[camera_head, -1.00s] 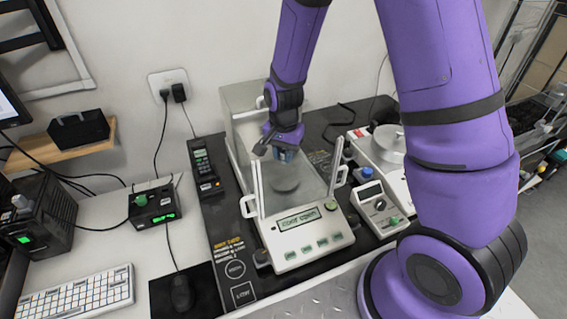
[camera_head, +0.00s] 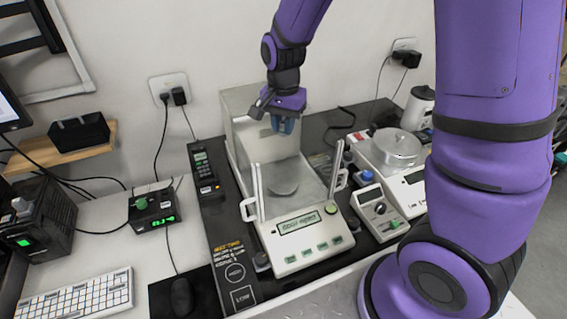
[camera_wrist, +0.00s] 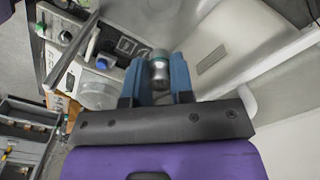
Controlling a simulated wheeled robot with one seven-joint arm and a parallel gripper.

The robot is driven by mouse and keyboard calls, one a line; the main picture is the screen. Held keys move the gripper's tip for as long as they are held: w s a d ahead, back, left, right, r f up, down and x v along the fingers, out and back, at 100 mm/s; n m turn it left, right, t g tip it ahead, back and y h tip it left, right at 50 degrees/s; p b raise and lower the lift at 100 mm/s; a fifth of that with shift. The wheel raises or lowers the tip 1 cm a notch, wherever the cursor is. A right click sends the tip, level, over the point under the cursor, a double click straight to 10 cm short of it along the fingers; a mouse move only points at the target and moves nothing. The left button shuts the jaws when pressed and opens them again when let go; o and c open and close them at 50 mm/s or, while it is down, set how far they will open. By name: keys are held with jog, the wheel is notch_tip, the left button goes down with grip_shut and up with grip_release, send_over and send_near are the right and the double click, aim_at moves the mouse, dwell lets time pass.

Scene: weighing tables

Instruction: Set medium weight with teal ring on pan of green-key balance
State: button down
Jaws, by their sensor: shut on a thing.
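The balance with green keys (camera_head: 313,249) stands on a black mat, its clear side panels raised around an open chamber. Its round grey pan (camera_head: 283,178) is bare. My gripper (camera_head: 284,124) is above and behind the pan, at about the height of the chamber's top. In the wrist view, the two blue fingers of my gripper (camera_wrist: 158,80) are shut on a small silver weight (camera_wrist: 159,72) with a teal ring near its top. In the head view the weight is mostly hidden by the fingers.
A second balance with a silver pan (camera_head: 396,148) stands at right, with a small grey control box (camera_head: 380,210) before it. A dark handheld meter (camera_head: 204,168) lies left of the green-key balance. Clear upright panels (camera_head: 258,190) flank the pan.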

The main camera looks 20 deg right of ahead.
notch_tip(320, 180, down, 17)
dwell(0.6)
jog(key=shift+f, duration=0.1)
jog(key=c, duration=1)
grip_release()
